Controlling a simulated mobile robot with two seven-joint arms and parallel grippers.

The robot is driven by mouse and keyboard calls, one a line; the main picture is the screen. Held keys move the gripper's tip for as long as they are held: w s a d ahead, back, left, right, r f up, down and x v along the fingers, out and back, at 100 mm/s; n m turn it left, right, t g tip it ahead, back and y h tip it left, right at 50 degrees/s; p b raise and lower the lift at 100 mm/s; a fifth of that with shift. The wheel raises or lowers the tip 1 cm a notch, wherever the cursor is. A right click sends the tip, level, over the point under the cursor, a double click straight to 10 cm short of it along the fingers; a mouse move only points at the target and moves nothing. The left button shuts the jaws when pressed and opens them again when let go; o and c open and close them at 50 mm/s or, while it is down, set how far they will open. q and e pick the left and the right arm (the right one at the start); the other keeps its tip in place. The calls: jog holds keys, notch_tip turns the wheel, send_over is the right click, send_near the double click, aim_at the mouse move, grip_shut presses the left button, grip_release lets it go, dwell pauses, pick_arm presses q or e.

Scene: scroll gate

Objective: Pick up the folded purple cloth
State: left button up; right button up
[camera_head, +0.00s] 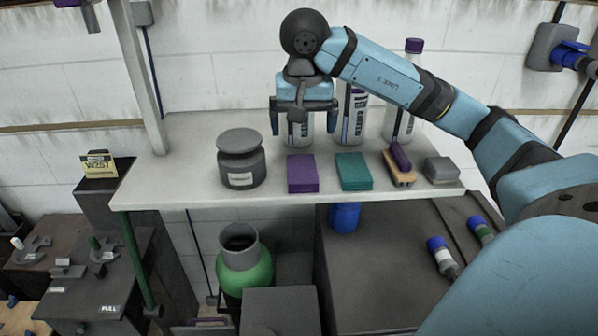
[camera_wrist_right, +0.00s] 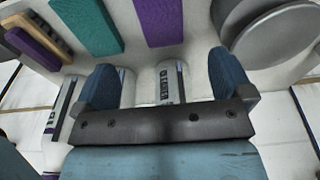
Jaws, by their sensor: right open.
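The folded purple cloth (camera_head: 303,173) lies flat on the white shelf, between the grey lidded jar and the folded teal cloth. It also shows at the top of the right wrist view (camera_wrist_right: 160,20), cut off by the frame edge. My right gripper (camera_head: 303,125) is open and empty above the shelf, behind the purple cloth in the head view and apart from it. Its two blue fingers show in the right wrist view (camera_wrist_right: 164,82), with white bottles beyond them. My left gripper is not in view.
The grey lidded jar (camera_head: 241,160) stands left of the purple cloth. The teal cloth (camera_head: 353,171), a wooden brush (camera_head: 399,167) and a grey block (camera_head: 440,169) lie to the right. White bottles (camera_head: 352,115) stand behind. The white shelf's (camera_head: 180,190) front edge is close to the cloths.

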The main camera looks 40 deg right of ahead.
send_over(302, 168)
notch_tip(302, 168, down, 5)
jog(key=shift+s+p, duration=0.15)
jog(key=shift+p, duration=0.25)
jog(key=shift+f, duration=0.3)
jog(key=shift+a+f, duration=0.1)
jog(key=shift+f, duration=0.35)
notch_tip(302, 168, down, 4)
jog(key=shift+r+p, duration=0.25)
jog(key=shift+p, duration=0.65)
jog(key=shift+f, duration=0.55)
jog(key=c, duration=1)
